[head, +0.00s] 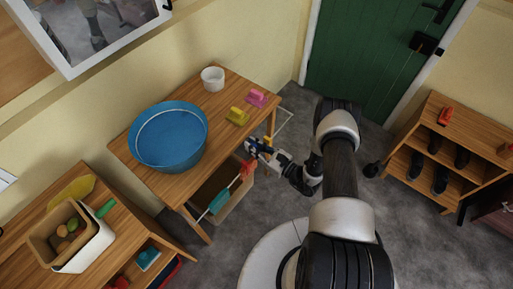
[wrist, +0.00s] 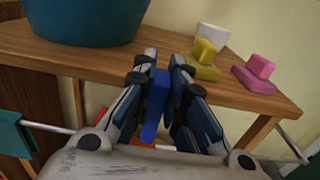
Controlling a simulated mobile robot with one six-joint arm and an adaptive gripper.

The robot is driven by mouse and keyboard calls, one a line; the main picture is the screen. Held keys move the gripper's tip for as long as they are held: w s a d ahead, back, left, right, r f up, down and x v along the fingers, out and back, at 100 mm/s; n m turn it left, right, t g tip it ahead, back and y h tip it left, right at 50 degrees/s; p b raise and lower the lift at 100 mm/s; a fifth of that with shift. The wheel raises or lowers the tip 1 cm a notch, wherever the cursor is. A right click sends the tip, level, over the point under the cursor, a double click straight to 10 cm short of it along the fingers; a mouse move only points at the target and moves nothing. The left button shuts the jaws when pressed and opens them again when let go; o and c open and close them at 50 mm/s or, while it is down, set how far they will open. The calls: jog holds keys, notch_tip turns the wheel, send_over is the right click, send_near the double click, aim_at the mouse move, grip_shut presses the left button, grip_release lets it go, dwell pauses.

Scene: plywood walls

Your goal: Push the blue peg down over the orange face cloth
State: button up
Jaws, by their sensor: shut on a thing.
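My gripper (head: 253,149) is at the front edge of the wooden table, by the rail. In the wrist view its two fingers (wrist: 163,66) are closed on the blue peg (wrist: 155,106), an upright blue block between them. The orange face cloth (head: 247,167) hangs on the rail just below the gripper in the head view. In the wrist view only slivers of orange cloth (wrist: 166,148) show below the peg. The peg's lower end and its contact with the cloth or rail are hidden by the fingers, so I cannot tell whether it straddles the cloth.
A teal cloth (head: 217,202) hangs farther left on the rail. A blue basin (head: 168,136), white cup (head: 212,78), yellow block-topped piece (head: 237,116) and pink one (head: 256,97) stand on the table (head: 186,187).

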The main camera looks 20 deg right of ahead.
aim_at(253, 158)
jog(key=shift+f+b, duration=2.25)
jog(key=shift+f, duration=0.65)
jog(key=o, duration=0.8)
jog(key=v, duration=1.2)
